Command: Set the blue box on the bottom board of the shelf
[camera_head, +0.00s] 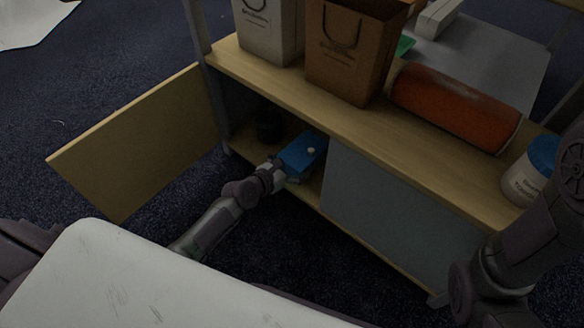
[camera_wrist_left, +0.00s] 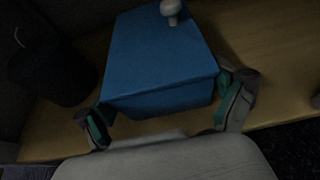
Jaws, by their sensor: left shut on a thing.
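The blue box (camera_head: 302,150) has a pale round knob on it and is at the open left part of the shelf's lower compartment. My left gripper (camera_head: 280,174) is shut on the blue box. In the left wrist view the box (camera_wrist_left: 160,60) sits between the two fingers of the left gripper (camera_wrist_left: 165,112). The bottom board (camera_head: 252,140) of the shelf lies under the box; I cannot tell whether the box touches it. My right arm shows at the right edge, but its gripper is out of view.
A dark round pot (camera_head: 268,128) stands on the bottom board left of the box. An open wooden door (camera_head: 140,140) juts out left; a grey panel (camera_head: 385,205) covers the right side.

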